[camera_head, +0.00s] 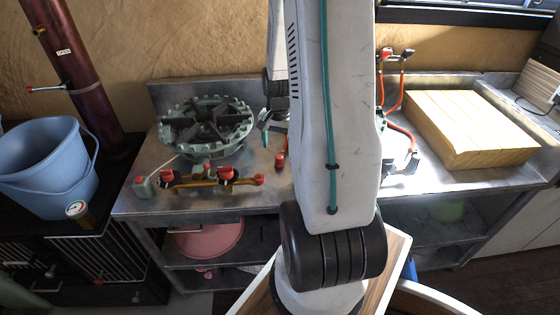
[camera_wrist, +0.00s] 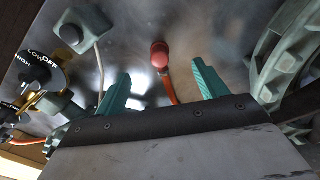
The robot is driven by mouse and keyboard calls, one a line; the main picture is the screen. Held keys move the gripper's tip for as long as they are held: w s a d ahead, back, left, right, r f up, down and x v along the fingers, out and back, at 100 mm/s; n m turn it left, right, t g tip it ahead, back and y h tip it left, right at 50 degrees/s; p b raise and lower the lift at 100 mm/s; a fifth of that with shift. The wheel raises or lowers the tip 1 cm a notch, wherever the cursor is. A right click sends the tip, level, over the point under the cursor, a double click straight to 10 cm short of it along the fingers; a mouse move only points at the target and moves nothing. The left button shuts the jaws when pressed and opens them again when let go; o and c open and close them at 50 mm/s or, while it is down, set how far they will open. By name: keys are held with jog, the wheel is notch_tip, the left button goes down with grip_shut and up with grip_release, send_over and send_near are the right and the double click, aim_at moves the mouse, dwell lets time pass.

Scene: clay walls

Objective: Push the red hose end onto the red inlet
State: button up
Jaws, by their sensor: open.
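The red hose end (camera_head: 280,160) rests on the steel bench, right of the brass manifold (camera_head: 200,183). In the wrist view the hose end (camera_wrist: 160,52) shows as a red cap with an orange hose running down from it. My gripper (camera_wrist: 160,88) is open and empty. Its two teal fingers point toward the bench, with the hose end beyond and between their tips, apart from both. In the head view my gripper (camera_head: 267,122) is partly hidden by my arm. The manifold carries several red parts, including one at its right end (camera_head: 259,179); I cannot tell surely which is the red inlet.
A green burner (camera_head: 205,128) stands close behind the manifold. A small green box (camera_head: 142,187) with a red button sits at the left. A wooden block (camera_head: 470,128) and red hoses (camera_head: 401,132) are at the right. A blue bucket (camera_head: 45,165) stands left of the bench.

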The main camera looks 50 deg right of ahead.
aim_at(279, 156)
jog(key=shift+f, duration=3.5)
grip_shut()
jog(key=shift+r, duration=3)
